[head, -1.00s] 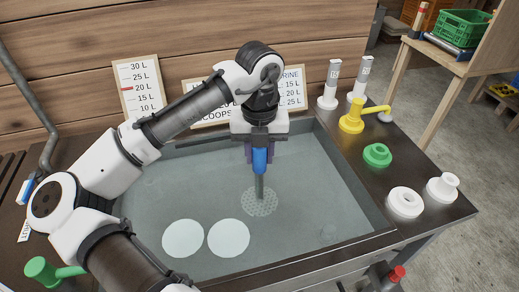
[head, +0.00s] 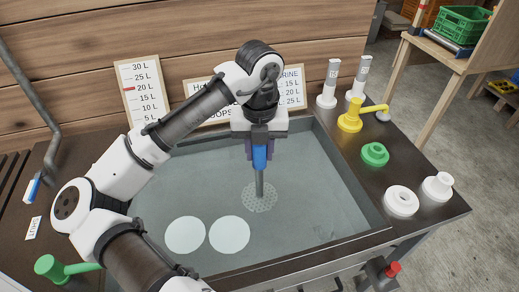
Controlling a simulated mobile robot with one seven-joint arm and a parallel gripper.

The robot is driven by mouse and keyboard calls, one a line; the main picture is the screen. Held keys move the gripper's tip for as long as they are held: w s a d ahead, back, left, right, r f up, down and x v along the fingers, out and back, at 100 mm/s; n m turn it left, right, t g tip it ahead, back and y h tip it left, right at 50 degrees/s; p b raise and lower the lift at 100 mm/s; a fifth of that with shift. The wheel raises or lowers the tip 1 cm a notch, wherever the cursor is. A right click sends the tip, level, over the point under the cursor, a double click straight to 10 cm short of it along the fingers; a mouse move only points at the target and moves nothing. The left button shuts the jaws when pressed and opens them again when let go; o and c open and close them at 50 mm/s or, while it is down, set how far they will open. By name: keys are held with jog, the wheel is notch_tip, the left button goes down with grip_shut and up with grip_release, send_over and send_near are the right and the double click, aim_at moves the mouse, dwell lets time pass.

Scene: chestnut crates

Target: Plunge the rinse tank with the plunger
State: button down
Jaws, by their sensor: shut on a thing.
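The rinse tank (head: 345,215) is a wide grey basin set in a dark bench, and it looks filled with greyish water. The plunger has a blue handle (head: 260,157), a grey shaft and a round perforated disc (head: 260,197) at its foot. My gripper (head: 260,150) points straight down over the tank's middle and is shut on the blue handle. The plunger stands upright, with its disc showing through the water. I cannot tell whether the disc touches the tank floor. Two pale round discs (head: 185,235) (head: 229,234) lie side by side at the tank's front left.
A yellow tap-like fitting (head: 350,118), a green fitting (head: 375,153) and white fittings (head: 401,201) stand on the right ledge. Two white cylinders (head: 327,88) stand at the back right. A level board (head: 143,90) leans on the wooden wall. A green-handled valve (head: 52,268) is front left.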

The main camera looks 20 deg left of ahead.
aim_at(260, 165)
jog(key=shift+f+b, duration=2)
jog(key=shift+f, duration=0.7)
notch_tip(260, 165, up, 6)
jog(key=p, duration=0.5)
jog(key=shift+f, duration=0.1)
jog(key=shift+p, duration=0.3)
notch_tip(260, 165, up, 13)
jog(key=p, duration=1.2)
jog(key=shift+s+f, duration=0.1)
